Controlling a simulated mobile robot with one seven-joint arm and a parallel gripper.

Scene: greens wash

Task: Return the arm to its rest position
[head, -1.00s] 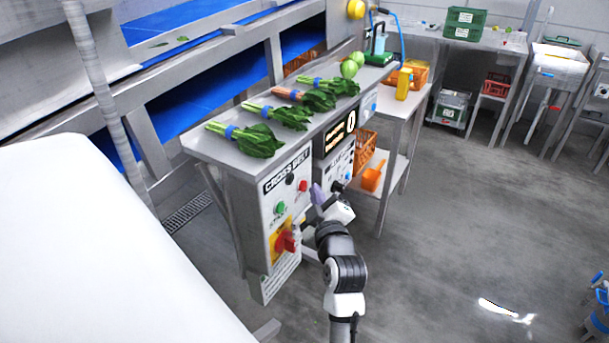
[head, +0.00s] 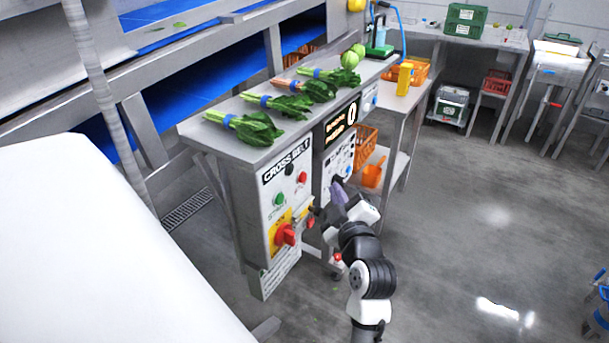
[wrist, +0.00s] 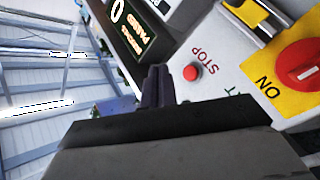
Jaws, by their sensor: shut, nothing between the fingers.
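My gripper (head: 312,212) is at the front of the grey control panel (head: 281,195) marked CROSS BELT, right of the red rotary knob (head: 285,235) on its yellow plate. In the wrist view my gripper's fingers (wrist: 157,85) are together with nothing between them. The same view shows the red STOP button (wrist: 190,72) beside the fingers and the red knob (wrist: 302,66) at the right. Whether the fingers touch the panel cannot be told.
Several bunches of greens (head: 245,126) lie on the steel counter (head: 190,134) above the panel. The floor (head: 470,215) to the right is open.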

